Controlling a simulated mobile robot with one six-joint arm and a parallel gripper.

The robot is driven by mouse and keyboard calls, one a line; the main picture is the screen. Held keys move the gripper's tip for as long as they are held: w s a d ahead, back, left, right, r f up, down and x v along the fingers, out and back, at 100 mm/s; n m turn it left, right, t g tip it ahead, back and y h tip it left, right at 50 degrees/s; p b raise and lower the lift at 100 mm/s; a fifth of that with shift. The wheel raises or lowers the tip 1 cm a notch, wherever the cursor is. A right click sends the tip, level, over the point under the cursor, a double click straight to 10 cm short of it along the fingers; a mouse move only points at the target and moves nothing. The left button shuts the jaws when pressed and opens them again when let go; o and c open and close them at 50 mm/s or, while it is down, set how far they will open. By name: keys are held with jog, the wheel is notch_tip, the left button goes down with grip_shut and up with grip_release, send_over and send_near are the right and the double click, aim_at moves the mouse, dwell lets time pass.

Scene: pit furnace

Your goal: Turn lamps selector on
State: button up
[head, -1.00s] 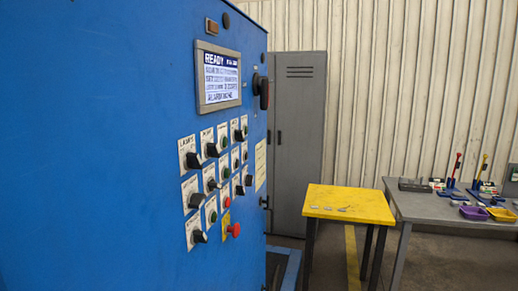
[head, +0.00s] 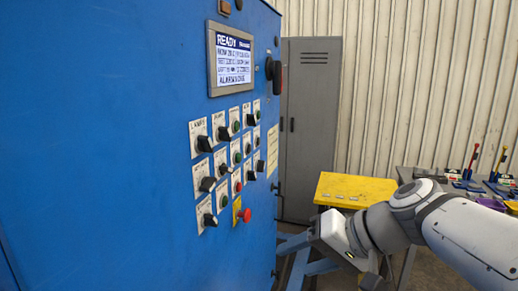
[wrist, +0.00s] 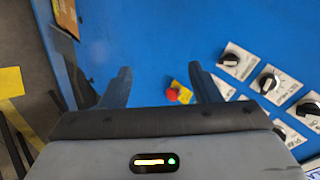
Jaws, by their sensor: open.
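The lamps selector (head: 203,143) is a black knob on a white plate labelled LAMPS, at the top left of the switch group on the blue cabinet (head: 95,150). My arm shows at the lower right of the head view, to the right of the panel; its fingers are not clear there. In the wrist view my gripper (wrist: 160,85) is open and empty, with its two fingers apart in front of the blue panel. The red push button (wrist: 178,94) shows between the fingers. Several black selectors lie right of them; I cannot tell there which is the lamps one.
A display reading READY (head: 231,60) sits above the switches. A red push button on a yellow plate (head: 237,213) is at the bottom. A yellow table (head: 352,187), a grey locker (head: 310,120) and a workbench with tools (head: 425,178) stand behind.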

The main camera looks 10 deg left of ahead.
aim_at(217, 144)
jog(key=w+a+r+n+g+y, duration=0.15)
jog(key=a+r+y, duration=0.3)
jog(key=r, duration=0.45)
jog(key=w+a+r+n+t+y, duration=0.1)
jog(key=w+a+r+n+y, duration=0.25)
jog(key=r, duration=0.55)
jog(key=a+m+p, duration=0.1)
jog(key=a, duration=0.3)
jog(key=a+m+p, duration=0.1)
jog(key=a, duration=0.4)
jog(key=shift+s+a+g, duration=0.1)
jog(key=shift+s+g, duration=0.1)
jog(key=shift+g, duration=0.05)
jog(key=shift+c, duration=0.3)
jog(key=c, duration=0.9)
